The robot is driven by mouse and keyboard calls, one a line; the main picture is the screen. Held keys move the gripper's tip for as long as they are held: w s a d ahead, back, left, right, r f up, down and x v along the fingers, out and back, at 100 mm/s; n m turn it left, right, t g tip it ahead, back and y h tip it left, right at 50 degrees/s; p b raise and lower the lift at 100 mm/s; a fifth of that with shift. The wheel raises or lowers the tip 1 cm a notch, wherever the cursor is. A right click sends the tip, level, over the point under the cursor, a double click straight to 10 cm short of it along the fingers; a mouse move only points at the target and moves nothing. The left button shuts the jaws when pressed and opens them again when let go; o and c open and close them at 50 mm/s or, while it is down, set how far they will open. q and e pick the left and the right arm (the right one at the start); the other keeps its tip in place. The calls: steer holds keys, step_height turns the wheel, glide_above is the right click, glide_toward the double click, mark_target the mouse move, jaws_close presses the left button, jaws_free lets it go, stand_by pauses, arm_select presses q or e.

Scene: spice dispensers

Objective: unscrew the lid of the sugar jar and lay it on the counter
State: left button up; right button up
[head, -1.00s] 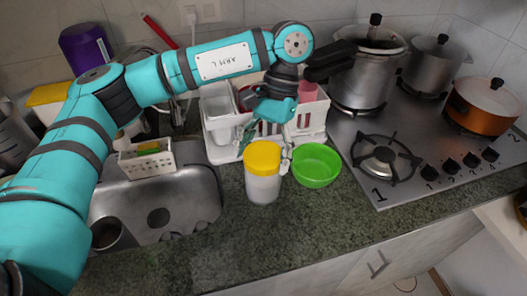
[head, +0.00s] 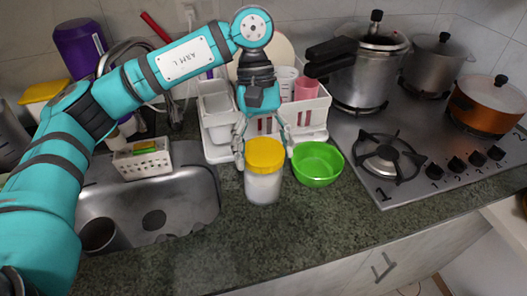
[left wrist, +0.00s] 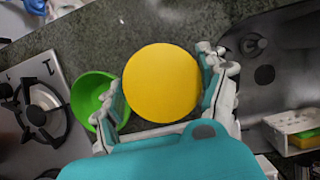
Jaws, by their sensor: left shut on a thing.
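The sugar jar (head: 263,188) stands upright on the counter, a clear jar with white contents. Its yellow lid (head: 264,154) is on top of it. My left gripper (head: 265,158) comes down from above and behind, with a finger on each side of the lid. In the left wrist view the round yellow lid (left wrist: 161,83) sits between the fingers (left wrist: 164,88), and the gripper is shut on it. The lid hides the jar body in that view. My right gripper is not in view.
A green bowl (head: 318,164) stands close on the jar's right. The sink (head: 150,200) is to the left, with a white basket (head: 144,163) at its back edge. A dish rack (head: 222,145) stands behind, the stove (head: 405,165) to the right. The counter in front is clear.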

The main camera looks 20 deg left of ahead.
mark_target(264, 152)
arm_select(q)
steer(key=shift+f+n+b, duration=0.15)
steer(key=shift+n+b, duration=0.2)
steer(key=shift+n, duration=0.05)
steer(key=n+t+h+b, duration=0.1)
steer(key=n, duration=0.2)
steer(key=shift+b, duration=0.3)
steer(key=o, duration=0.5)
steer(key=c, duration=0.4)
steer(key=shift+r, duration=0.25)
steer(key=shift+r+p, duration=0.7)
steer(key=shift+r, duration=0.2)
steer(key=shift+r+p, duration=1.05)
steer(key=shift+r, duration=0.95)
